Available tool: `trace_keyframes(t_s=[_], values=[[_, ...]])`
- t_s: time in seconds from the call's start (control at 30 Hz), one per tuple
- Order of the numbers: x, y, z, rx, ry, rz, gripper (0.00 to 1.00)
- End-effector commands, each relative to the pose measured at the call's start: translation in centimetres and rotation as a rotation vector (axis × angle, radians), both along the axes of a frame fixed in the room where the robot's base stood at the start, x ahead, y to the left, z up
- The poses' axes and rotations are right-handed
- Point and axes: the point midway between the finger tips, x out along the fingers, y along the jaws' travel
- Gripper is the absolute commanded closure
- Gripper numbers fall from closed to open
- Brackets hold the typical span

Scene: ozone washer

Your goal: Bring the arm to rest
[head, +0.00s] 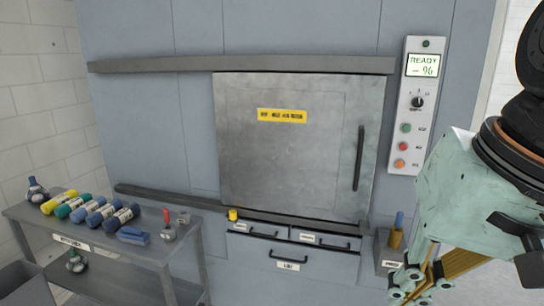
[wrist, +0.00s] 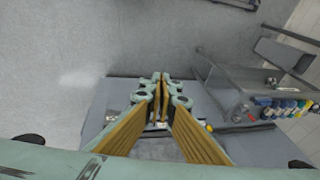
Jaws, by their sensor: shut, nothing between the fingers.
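My gripper (head: 421,277) is at the lower right of the head view, in front of the washer and below its control panel. In the wrist view my gripper (wrist: 161,79) has its yellow-sided fingers closed together, with nothing between the tips. The washer (head: 290,140) has a grey metal door with a yellow label and a dark vertical handle (head: 358,158). The door looks shut. The control panel (head: 413,105) reads READY and 96 in green.
A grey cart (head: 105,249) at the left carries several coloured rolls and bottles. Drawers (head: 290,254) sit below the door. A small holder (head: 388,259) with a blue-handled tool stands close to my gripper's left. Open floor (wrist: 100,40) shows in the wrist view.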

Motion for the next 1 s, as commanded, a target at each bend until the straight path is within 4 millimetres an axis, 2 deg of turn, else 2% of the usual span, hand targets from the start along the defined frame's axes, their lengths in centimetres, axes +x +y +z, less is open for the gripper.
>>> trace_keyframes(t_s=[0.2,0.4,1.0], values=[[-3.1,-1.6,-1.0,-0.125,-0.033,0.145,1.00],[-4.6,-2.6,-1.4,-0.196,-0.049,0.225,1.00],[-5.0,-3.0,-1.5,-0.217,-0.053,0.247,1.00]])
